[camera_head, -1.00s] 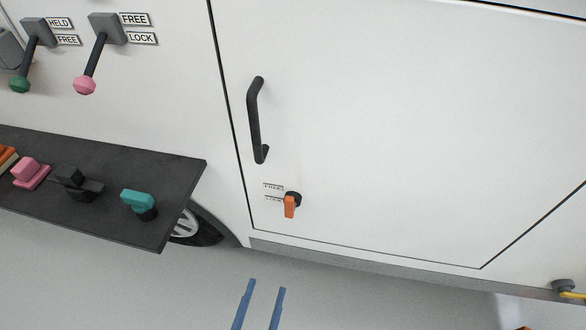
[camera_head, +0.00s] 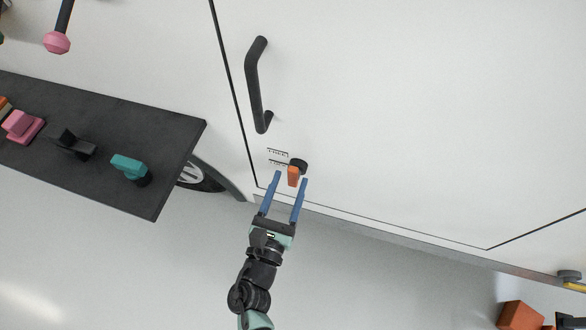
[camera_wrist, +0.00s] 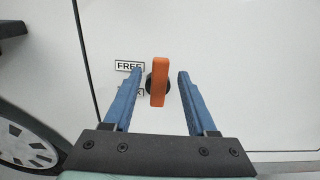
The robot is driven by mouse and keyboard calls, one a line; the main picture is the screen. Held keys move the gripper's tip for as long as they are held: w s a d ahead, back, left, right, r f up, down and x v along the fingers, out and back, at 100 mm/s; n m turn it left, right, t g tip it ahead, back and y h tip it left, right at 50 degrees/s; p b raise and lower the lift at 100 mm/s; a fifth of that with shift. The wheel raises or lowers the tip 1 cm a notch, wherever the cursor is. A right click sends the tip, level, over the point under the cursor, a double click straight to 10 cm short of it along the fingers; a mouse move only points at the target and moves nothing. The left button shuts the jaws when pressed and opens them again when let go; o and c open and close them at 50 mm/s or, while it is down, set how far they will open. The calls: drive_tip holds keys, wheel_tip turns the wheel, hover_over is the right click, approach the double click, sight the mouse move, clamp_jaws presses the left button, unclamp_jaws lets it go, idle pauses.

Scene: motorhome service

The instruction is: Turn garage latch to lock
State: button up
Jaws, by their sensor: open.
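The garage latch (camera_head: 293,176) is a small orange lever on a round black base, low on the white garage door (camera_head: 400,110). In the wrist view the orange latch (camera_wrist: 160,82) stands upright in the picture, between the two blue fingers. My gripper (camera_head: 291,179) is open, its fingertips on either side of the latch; I cannot tell whether either finger touches it. A FREE label (camera_wrist: 129,66) shows left of the latch, and the label below it is mostly hidden by the left finger.
A black curved door handle (camera_head: 257,85) is above the latch. A dark shelf (camera_head: 165,200) with several coloured knobs juts out at left, over a wheel (camera_head: 198,175). An orange box (camera_head: 520,315) lies at lower right.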

sight(292, 176)
drive_tip(key=shift+x, duration=1.75)
clamp_jaws()
